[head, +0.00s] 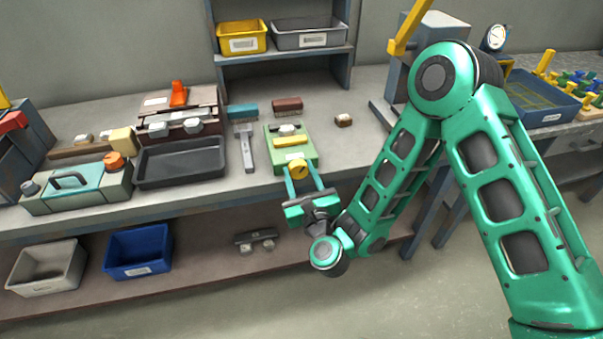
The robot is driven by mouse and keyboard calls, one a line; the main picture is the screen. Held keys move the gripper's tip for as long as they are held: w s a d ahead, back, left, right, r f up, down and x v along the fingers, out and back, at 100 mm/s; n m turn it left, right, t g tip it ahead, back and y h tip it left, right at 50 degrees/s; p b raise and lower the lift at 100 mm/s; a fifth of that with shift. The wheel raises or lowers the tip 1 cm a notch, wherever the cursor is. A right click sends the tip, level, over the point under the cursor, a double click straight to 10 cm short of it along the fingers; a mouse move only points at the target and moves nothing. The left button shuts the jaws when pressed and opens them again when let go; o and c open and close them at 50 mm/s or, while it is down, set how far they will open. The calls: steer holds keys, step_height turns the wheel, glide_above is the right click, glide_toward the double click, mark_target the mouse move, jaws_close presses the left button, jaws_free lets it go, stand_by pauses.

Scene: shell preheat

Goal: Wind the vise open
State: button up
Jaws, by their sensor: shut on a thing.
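The vise (276,156) is a small green unit at the bench's front edge. A yellow round knob (299,172) is on its near end, facing me. A yellow bar (291,141) and a pale piece lie on top of the vise; how wide its jaws stand is too small to tell. My gripper (300,168) reaches in from the front, its two green fingers on either side of the knob, shut on it. The fingers hide the knob's sides.
A grey brush-like tool (245,146) and a black tray (181,162) lie left of the vise. A lower shelf holds a blue bin (138,252) and a grey bin (47,271). A blue crate (541,105) stands at right.

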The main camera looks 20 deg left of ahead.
steer(key=n, duration=0.6)
steer(key=shift+w+f, duration=0.1)
stand_by(0.5)
steer(key=o, duration=1)
steer(key=shift+o, duration=0.2)
steer(key=shift+s+a, duration=0.1)
steer(key=shift+s, duration=0.15)
